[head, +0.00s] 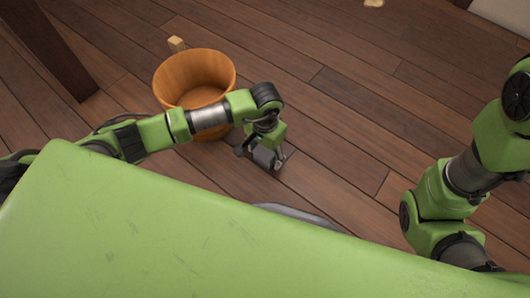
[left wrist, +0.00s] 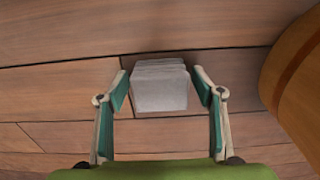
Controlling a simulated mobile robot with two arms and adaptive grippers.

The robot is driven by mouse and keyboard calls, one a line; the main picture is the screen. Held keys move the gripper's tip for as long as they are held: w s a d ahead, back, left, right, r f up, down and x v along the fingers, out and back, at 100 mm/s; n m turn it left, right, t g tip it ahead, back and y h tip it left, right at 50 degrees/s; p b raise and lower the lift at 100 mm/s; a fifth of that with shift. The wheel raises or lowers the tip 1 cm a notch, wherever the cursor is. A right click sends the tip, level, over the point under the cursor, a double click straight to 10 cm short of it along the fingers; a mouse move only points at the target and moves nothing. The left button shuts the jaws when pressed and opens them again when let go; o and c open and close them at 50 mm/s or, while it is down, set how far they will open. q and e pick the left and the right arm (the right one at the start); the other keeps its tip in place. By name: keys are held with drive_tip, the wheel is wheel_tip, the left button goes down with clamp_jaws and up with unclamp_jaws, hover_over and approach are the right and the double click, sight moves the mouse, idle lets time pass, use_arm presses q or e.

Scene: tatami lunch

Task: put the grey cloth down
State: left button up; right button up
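The grey cloth (left wrist: 159,92) is a small folded stack, seen between the two fingers of my left gripper (left wrist: 162,85) in the left wrist view. A narrow gap shows on each side between the cloth and the finger pads, so the gripper is open around it. In the head view the cloth (head: 265,158) shows small and grey under my left gripper (head: 262,154), low over the wooden floor. I cannot tell for sure whether it rests on the floor. My right arm is at the right of the head view; its gripper is out of view.
A round wooden tub (head: 194,78) stands just behind my left arm; its side also shows at the right of the left wrist view (left wrist: 294,80). A small wooden block (head: 176,43) lies behind it. The plank floor (head: 345,110) to the right is clear.

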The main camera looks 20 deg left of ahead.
sight(265, 152)
use_arm(q)
wheel_tip(265, 152, up, 11)
drive_tip(key=p, duration=0.7)
drive_tip(key=shift+w+r, duration=0.1)
drive_tip(key=shift+r, duration=0.6)
